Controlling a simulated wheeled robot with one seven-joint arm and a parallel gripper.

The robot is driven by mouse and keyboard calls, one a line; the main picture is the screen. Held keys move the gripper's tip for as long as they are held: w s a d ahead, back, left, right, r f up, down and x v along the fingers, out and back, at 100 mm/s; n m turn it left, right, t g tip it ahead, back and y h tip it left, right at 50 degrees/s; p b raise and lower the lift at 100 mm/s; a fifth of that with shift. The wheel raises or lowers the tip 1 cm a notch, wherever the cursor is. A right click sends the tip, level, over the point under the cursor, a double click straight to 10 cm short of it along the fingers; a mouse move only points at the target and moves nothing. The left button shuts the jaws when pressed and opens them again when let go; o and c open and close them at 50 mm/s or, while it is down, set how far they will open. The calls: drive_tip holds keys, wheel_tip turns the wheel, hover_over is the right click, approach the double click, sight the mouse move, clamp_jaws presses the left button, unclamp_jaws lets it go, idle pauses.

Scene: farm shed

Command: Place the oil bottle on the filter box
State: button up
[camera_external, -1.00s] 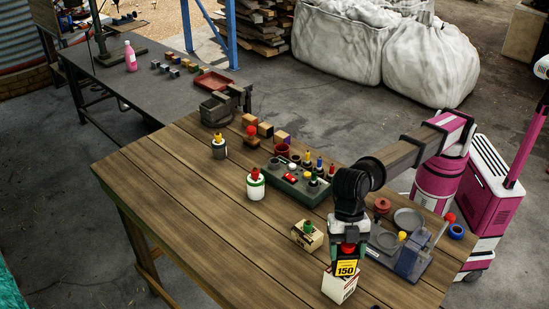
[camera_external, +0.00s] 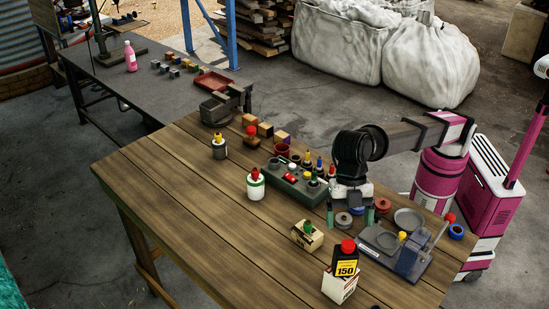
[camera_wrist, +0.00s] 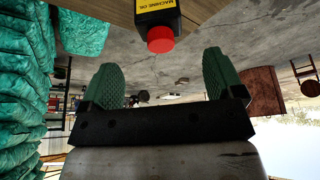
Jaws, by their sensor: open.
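The oil bottle (camera_external: 345,259) is black with a yellow label reading 150 and a red cap. It stands upright on the white filter box (camera_external: 339,286) near the front edge of the wooden table. In the wrist view the oil bottle (camera_wrist: 158,22) shows upside down at the top, beyond the fingertips and apart from them. My gripper (camera_external: 350,215) is open and empty, above the table behind the bottle. Its two green fingers show spread in the wrist view (camera_wrist: 160,85).
A small cream box with a green-topped item (camera_external: 307,236) stands left of the filter box. A green tray of small bottles (camera_external: 296,184) and a grey tray with a blue block (camera_external: 393,250) flank my gripper. A white red-capped bottle (camera_external: 255,185) stands farther left. The table's left part is clear.

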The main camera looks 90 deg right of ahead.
drive_tip(key=v, duration=0.3)
drive_tip(key=shift+d+r, duration=0.1)
drive_tip(key=shift+r, duration=0.05)
idle(0.4)
